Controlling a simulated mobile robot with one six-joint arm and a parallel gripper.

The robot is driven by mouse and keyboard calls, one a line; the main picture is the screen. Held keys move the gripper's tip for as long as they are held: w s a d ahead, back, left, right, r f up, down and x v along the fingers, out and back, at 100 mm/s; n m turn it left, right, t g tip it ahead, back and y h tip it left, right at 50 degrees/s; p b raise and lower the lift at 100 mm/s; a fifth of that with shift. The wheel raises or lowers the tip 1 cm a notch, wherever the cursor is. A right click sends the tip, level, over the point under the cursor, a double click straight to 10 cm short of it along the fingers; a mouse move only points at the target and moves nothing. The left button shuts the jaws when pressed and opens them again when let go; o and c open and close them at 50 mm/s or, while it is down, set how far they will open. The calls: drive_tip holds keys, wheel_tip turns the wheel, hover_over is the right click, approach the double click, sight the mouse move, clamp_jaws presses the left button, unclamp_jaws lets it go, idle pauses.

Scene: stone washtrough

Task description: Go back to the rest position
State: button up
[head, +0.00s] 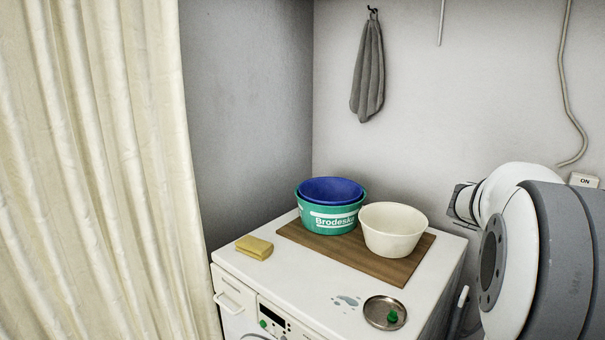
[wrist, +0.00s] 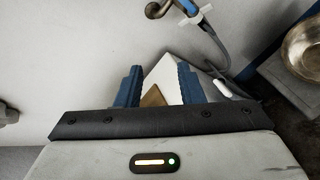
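My gripper (wrist: 159,82) shows in the wrist view with its two blue fingers spread apart. Nothing is held between them. Beyond the fingers is a white surface with a brown patch, apparently the washing machine top and its board, some distance away. In the head view my arm is at the right edge, beside the washing machine (head: 290,292); the gripper's fingers cannot be made out there.
A wooden board (head: 388,268) on the machine carries a blue bowl (head: 332,186) inside a green tub (head: 328,218), and a cream bowl (head: 393,232). A yellow sponge (head: 254,247) and metal dish (head: 385,313) lie nearby. A metal basin (wrist: 302,50) and tap (wrist: 157,10) show in the wrist view.

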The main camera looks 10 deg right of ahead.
drive_tip(key=s+a+f+m+g+y+p, duration=0.1)
drive_tip(key=s+a+m, duration=0.4)
drive_tip(key=a, duration=0.6)
drive_tip(key=s+a+f+m+g+y+p, duration=0.2)
drive_tip(key=s+a+m+y+p, duration=0.2)
drive_tip(key=s+a, duration=0.5)
drive_tip(key=s+a+f+m+g+y+p, duration=0.1)
drive_tip(key=s+a+m, duration=0.6)
drive_tip(key=a, duration=0.8)
drive_tip(key=s+g+y+p, duration=0.1)
drive_tip(key=y+p, duration=0.1)
drive_tip(key=y, duration=0.1)
drive_tip(key=shift+f+m+y, duration=0.3)
drive_tip(key=shift+y, duration=0.1)
